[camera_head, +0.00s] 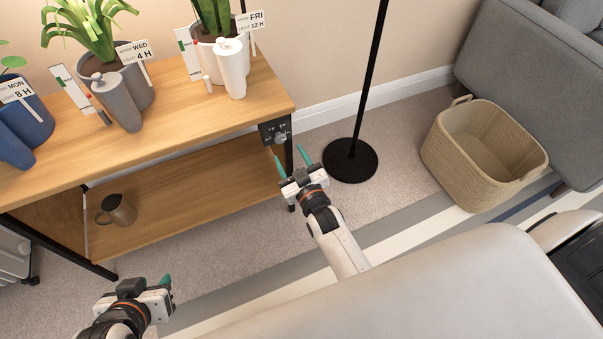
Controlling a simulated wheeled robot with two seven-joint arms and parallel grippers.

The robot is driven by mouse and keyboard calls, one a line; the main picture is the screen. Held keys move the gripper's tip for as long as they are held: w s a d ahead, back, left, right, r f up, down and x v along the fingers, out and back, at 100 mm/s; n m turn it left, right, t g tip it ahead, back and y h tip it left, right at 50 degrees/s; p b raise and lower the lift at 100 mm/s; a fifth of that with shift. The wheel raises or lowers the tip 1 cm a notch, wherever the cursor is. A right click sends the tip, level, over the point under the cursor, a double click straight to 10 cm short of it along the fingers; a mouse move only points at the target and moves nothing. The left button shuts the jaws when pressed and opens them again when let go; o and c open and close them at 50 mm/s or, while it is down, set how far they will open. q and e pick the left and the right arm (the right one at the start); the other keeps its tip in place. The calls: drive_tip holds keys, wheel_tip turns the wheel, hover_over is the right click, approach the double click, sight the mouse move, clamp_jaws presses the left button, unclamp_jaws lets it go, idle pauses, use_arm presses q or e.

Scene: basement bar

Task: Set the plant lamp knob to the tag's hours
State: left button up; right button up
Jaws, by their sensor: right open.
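A small dark control box with a round grey knob (280,138) is mounted on the right end of the wooden plant table. The marks around the knob are too small to read. Tags stand in the pots: one reads MON 8 H (17,91), one WED 4 H (134,52), one FRI 12 H (251,20). My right gripper (291,160) is open and empty, its teal fingers pointing at the table's end just below and in front of the knob, apart from it. My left gripper (166,282) is low at the left; its finger opening is not clear.
Potted plants and white and grey bottles (231,68) stand on the table (190,107). A mug (116,210) sits on the lower shelf. A black lamp stand (350,160) and a woven basket (480,150) stand to the right. Carpet between them is clear.

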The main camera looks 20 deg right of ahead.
use_arm(q)
drive_tip(key=s+a+f+g+y+p, duration=0.1)
drive_tip(key=s+a+g, duration=0.1)
drive_tip(key=s+g, duration=0.2)
drive_tip(key=shift+s+f, duration=0.35)
drive_tip(key=shift+s, duration=1)
use_arm(e)
drive_tip(key=s, duration=0.7)
drive_tip(key=shift+s, duration=0.15)
drive_tip(key=shift+d, duration=0.15)
